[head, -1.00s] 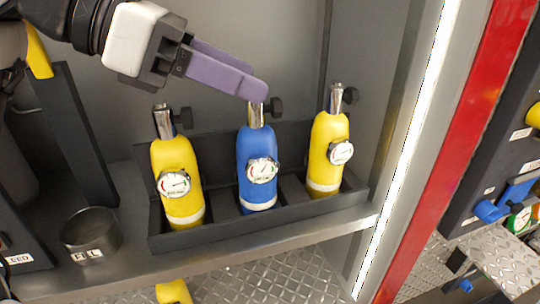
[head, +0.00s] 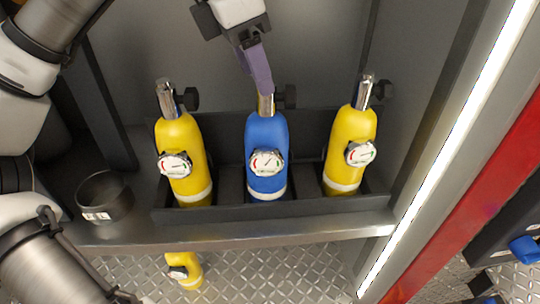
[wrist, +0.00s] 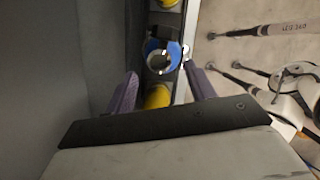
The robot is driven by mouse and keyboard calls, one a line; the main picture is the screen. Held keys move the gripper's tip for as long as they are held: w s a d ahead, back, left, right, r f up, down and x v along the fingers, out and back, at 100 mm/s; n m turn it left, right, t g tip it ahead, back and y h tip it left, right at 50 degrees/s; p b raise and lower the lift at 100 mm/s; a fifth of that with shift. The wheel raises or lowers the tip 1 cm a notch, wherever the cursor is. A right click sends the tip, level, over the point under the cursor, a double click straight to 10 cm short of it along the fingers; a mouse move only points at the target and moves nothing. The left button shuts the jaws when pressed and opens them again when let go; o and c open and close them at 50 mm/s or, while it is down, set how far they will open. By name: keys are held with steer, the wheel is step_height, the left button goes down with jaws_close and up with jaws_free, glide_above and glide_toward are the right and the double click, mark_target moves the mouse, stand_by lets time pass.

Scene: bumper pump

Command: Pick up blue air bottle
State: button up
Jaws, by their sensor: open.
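The blue air bottle (head: 267,150) stands upright in the middle slot of a dark rack (head: 300,208), with a round gauge on its front and a silver neck with a black knob on top. My gripper (head: 264,92) is above it, with its purple fingers pointing down at the neck. In the wrist view the blue bottle (wrist: 160,58) shows from above, beyond and between the two spread fingertips (wrist: 166,80). The gripper is open and holds nothing. In the head view one finger mostly hides the other.
A yellow bottle (head: 182,150) stands left of the blue one and another yellow bottle (head: 350,150) right of it, both close by. A dark cup (head: 104,198) sits at the shelf's left. The grey back wall is behind, and a lit post (head: 450,150) is at the right.

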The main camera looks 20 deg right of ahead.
mark_target(266, 99)
steer(key=p+x, duration=0.1)
steer(key=x, duration=0.4)
steer(key=shift+d+f+p, duration=0.2)
steer(key=shift+f+p, duration=0.1)
steer(key=shift+f, duration=0.05)
jaws_close()
steer(key=shift+s, duration=0.15)
stand_by(0.9)
